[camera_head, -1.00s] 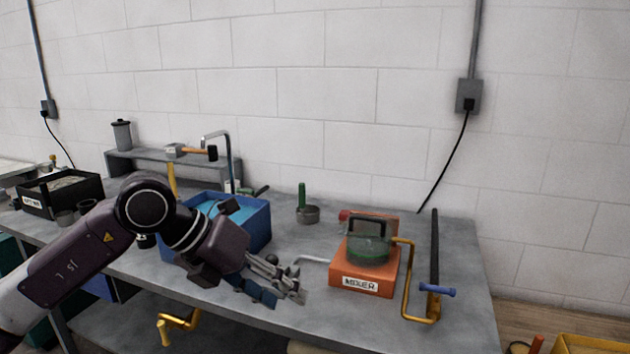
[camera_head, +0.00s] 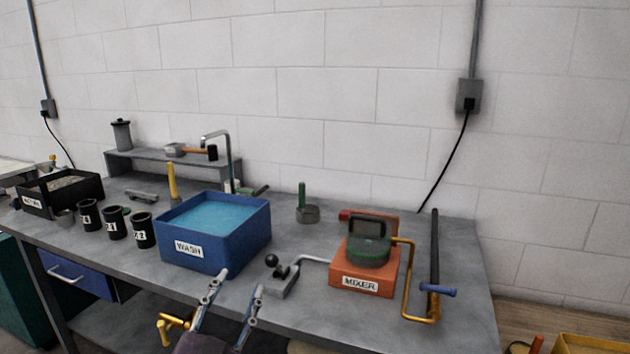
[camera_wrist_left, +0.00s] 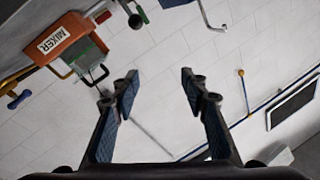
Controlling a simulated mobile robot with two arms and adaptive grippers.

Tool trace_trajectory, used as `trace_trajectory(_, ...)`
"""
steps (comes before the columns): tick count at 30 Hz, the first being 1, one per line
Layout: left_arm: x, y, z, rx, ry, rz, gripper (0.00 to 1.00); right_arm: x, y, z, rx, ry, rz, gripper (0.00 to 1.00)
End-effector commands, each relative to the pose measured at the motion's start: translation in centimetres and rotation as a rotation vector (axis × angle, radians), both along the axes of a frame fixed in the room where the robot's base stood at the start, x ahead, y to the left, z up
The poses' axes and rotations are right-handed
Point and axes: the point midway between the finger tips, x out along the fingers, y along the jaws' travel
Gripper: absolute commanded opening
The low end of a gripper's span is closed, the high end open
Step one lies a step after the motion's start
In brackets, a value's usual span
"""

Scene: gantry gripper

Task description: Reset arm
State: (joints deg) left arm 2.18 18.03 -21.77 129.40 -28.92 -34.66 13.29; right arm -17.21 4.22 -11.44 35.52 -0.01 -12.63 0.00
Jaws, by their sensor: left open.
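My left gripper (camera_head: 241,283) is in the lower middle of the head view, in front of the table's front edge. Its two fingers point up and are spread apart, with nothing between them. In the left wrist view, the left gripper (camera_wrist_left: 160,75) is also open and empty, with the wall behind it. The orange mixer (camera_head: 362,270) stands on the table to the right of the gripper, apart from it; it also shows at the upper left of the left wrist view (camera_wrist_left: 62,42). My right gripper is not in view.
The blue wash tub (camera_head: 215,248) stands behind and left of the gripper. A small lever device (camera_head: 283,283) sits close to its right. Several black cups (camera_head: 115,224) stand at the left. A yellow crank (camera_head: 172,328) sticks out below the table edge. A dark bar (camera_head: 434,255) stands at the right.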

Motion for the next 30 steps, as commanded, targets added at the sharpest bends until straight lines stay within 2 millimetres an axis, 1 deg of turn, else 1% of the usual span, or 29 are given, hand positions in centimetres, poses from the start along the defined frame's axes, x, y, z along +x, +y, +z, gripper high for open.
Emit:
trace_trajectory(1, -0.8, 1.4, -3.7, -0.037, 0.118, 0.045, 0.41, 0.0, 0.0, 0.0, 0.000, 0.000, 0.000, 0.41)
trace_trajectory(2, -1.4, 2.3, -5.7, -0.055, 0.186, 0.072, 0.41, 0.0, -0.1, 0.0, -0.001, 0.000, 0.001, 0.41)
trace_trajectory(3, -2.4, 3.2, -8.5, -0.075, 0.279, 0.103, 0.41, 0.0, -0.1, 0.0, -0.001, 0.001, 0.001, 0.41)
trace_trajectory(4, -3.3, 3.9, -10.6, -0.089, 0.348, 0.127, 0.41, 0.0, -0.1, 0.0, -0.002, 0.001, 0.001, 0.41)
trace_trajectory(5, -4.3, 4.4, -12.5, -0.103, 0.417, 0.146, 0.41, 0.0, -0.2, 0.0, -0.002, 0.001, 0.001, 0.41)
trace_trajectory(6, -5.8, 5.1, -15.1, -0.117, 0.508, 0.171, 0.41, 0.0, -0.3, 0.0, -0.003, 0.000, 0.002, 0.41)
trace_trajectory(8, -8.5, 5.9, -18.8, -0.138, 0.645, 0.203, 0.41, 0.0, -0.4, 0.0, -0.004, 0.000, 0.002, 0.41)
trace_trajectory(9, -10.4, 6.3, -20.9, -0.148, 0.731, 0.220, 0.41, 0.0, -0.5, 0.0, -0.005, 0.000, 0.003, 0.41)
trace_trajectory(11, -13.3, 6.6, -23.7, -0.162, 0.849, 0.240, 0.41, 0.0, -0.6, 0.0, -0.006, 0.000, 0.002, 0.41)
trace_trajectory(12, -15.2, 6.8, -25.2, -0.167, 0.920, 0.250, 0.41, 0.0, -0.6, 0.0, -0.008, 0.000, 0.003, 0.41)
trace_trajectory(14, -17.9, 6.9, -27.1, -0.177, 1.017, 0.261, 0.41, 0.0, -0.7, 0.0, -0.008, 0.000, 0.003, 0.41)
trace_trajectory(15, -19.6, 6.9, -28.1, -0.181, 1.075, 0.266, 0.41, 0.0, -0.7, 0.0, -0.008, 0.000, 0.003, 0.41)
trace_trajectory(17, -22.0, 6.9, -29.4, -0.187, 1.157, 0.271, 0.41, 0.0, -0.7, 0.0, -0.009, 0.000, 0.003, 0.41)
trace_trajectory(18, -23.6, 6.8, -30.2, -0.190, 1.208, 0.273, 0.41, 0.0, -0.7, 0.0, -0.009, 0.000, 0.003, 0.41)
trace_trajectory(20, -25.9, 6.7, -31.2, -0.193, 1.283, 0.274, 0.41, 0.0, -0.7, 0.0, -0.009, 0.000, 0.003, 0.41)
trace_trajectory(21, -27.4, 6.6, -31.7, -0.195, 1.329, 0.275, 0.41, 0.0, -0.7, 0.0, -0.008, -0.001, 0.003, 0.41)
trace_trajectory(24, -30.7, 6.4, -32.9, -0.199, 1.431, 0.273, 0.41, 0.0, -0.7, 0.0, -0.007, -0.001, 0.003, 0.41)
trace_trajectory(26, -29.7, 6.4, -34.7, -0.194, 1.429, 0.274, 0.41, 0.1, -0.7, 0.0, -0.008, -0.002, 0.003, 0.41)
trace_trajectory(30, -29.0, 6.2, -38.6, -0.190, 1.443, 0.275, 0.41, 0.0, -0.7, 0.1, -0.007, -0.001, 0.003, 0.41)
